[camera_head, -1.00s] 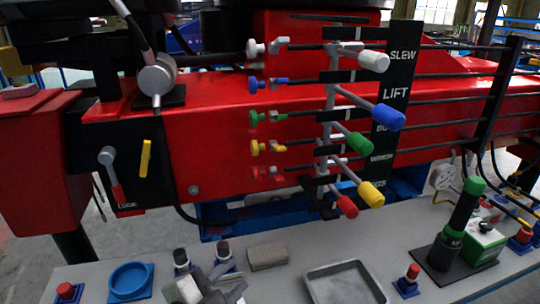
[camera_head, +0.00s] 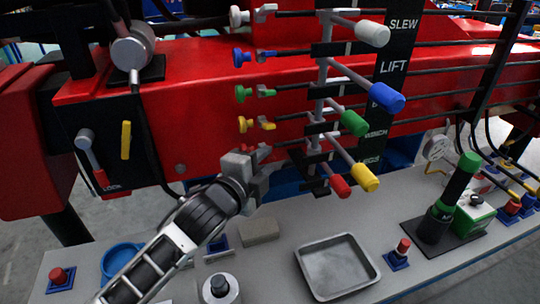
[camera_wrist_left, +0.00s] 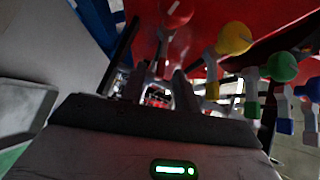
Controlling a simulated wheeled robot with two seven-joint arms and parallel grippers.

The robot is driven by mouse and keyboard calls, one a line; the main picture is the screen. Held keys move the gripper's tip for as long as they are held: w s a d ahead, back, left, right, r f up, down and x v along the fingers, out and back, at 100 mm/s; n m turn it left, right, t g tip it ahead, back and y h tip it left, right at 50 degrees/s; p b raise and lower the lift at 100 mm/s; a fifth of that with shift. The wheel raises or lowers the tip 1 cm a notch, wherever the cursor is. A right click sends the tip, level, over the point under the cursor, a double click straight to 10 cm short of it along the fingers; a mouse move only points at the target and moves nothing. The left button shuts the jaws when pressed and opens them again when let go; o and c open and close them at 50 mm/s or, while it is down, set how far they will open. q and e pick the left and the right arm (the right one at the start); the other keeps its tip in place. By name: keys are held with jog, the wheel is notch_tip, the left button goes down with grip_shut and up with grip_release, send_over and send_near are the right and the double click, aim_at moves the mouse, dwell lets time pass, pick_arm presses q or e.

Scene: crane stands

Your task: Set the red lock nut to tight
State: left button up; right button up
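My left gripper (camera_head: 262,160) is raised in front of the red crane beam, below the yellow lock nut (camera_head: 266,125). In the head view it hides the spot where the red lock nut sits. In the left wrist view the gripper's two fingers (camera_wrist_left: 158,88) stand apart. A round red knob (camera_wrist_left: 175,12) shows beyond them, with a grey stem running down toward the gap. Something small and red shows between the fingers; its exact setting cannot be told. The yellow knob (camera_wrist_left: 235,38) is just right of the red one. My right gripper is not in view.
Lever handles stick out to the right, including a red one (camera_head: 339,186) and a yellow one (camera_head: 364,177) close to the gripper. A grey tray (camera_head: 338,264), a grey block (camera_head: 258,230) and a blue ring dish (camera_head: 120,258) are on the bench below. A black hose hangs at left.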

aim_at(266, 161)
pick_arm(q)
jog(key=shift+x, duration=1.15)
jog(key=shift+w+d+f, duration=0.1)
jog(key=shift+w+d, duration=0.05)
jog(key=shift+w, duration=0.2)
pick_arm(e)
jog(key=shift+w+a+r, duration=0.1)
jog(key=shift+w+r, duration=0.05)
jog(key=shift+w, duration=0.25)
pick_arm(q)
jog(key=shift+c, duration=0.3)
